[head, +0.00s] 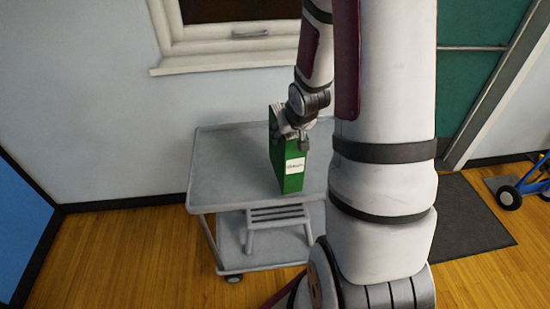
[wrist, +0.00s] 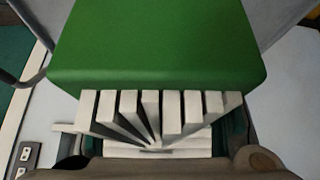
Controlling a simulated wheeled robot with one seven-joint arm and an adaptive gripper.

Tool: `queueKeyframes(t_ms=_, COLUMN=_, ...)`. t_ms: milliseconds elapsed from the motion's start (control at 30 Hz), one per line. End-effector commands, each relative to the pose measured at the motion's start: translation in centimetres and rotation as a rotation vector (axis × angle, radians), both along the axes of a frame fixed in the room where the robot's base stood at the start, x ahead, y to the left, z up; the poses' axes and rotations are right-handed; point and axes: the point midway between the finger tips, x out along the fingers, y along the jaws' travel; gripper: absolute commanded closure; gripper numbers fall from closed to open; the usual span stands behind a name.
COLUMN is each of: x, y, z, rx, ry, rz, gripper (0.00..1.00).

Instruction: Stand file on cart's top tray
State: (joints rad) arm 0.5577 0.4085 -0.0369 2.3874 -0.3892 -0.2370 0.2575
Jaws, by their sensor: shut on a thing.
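The green file (head: 288,160), with a white label on its spine, is upright at the cart's top tray (head: 230,165). Its lower edge appears at the tray's surface, but I cannot tell if it touches. My gripper (head: 297,130) is shut on the file near its top edge. My arm hides the right part of the tray.
A grey step stool (head: 275,218) stands on the cart's lower shelf. The left of the top tray is bare. A window sill (head: 225,62) is on the wall behind. A dark mat (head: 465,220) and a blue hand truck (head: 522,185) are at the right.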

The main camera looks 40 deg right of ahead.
Motion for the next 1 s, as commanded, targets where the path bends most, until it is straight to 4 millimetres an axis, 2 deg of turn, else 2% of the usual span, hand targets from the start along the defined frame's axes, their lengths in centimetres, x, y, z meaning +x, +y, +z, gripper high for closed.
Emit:
queueKeyframes(t_ms=33, x=-1.1, y=-1.4, z=0.0, rx=-0.002, ry=-0.004, rz=-0.035, gripper=1.0)
queueKeyframes(t_ms=200, x=-3.8, y=-3.9, z=-0.1, rx=-0.006, ry=-0.002, rz=-0.097, gripper=1.0)
queueKeyframes(t_ms=367, x=-4.4, y=-4.9, z=-0.1, rx=-0.007, ry=-0.002, rz=-0.117, gripper=1.0)
queueKeyframes(t_ms=467, x=-3.6, y=-6.1, z=-0.1, rx=-0.007, ry=-0.003, rz=-0.121, gripper=1.0)
queueKeyframes(t_ms=1000, x=4.2, y=-14.7, z=-1.2, rx=-0.007, ry=-0.003, rz=-0.121, gripper=1.0)
